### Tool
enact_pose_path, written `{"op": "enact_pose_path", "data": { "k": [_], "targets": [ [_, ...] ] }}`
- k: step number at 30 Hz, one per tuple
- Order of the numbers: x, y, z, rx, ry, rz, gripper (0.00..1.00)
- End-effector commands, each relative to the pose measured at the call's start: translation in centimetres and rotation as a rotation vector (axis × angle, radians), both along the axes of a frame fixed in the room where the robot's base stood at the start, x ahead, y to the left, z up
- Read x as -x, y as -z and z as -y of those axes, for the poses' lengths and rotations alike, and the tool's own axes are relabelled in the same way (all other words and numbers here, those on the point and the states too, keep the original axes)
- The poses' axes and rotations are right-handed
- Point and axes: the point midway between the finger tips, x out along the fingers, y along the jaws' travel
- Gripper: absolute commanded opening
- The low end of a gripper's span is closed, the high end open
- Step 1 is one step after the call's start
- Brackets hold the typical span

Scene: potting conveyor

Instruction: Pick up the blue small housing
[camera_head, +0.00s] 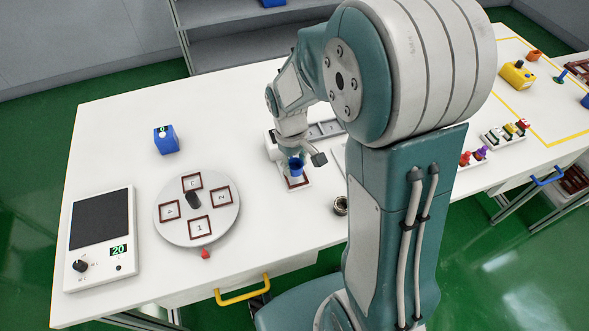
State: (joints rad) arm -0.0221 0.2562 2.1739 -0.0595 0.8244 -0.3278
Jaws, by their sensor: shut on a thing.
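The blue small housing (296,167) is a small dark blue piece between the fingers of my gripper (299,164), near the middle of the white table. My gripper points down and is shut on it. The housing is just above or on a small white plate (304,183) with a dark square frame; I cannot tell whether they touch. My arm hides part of the table behind and to the right of it.
A round grey turntable (173,225) with several numbered squares lies to the left. A blue box (165,140) stands behind it. A white panel device (101,238) lies at the far left. A small metal ring (340,206) is right of the plate. Colored parts (517,74) lie at the right.

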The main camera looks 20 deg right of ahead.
Motion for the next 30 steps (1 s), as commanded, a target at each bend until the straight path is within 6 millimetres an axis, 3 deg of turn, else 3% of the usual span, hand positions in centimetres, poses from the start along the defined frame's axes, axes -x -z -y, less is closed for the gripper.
{"op": "enact_pose_path", "data": {
  "k": [11, 21, 30],
  "targets": [
    [5.2, -6.3, 0.0, 0.0, 0.001, 0.005, 0.25],
    [11.5, -8.8, 0.0, 0.0, 0.0, 0.002, 0.25],
    [13.8, -9.8, 0.0, 0.0, 0.0, 0.0, 0.25]
  ]
}}
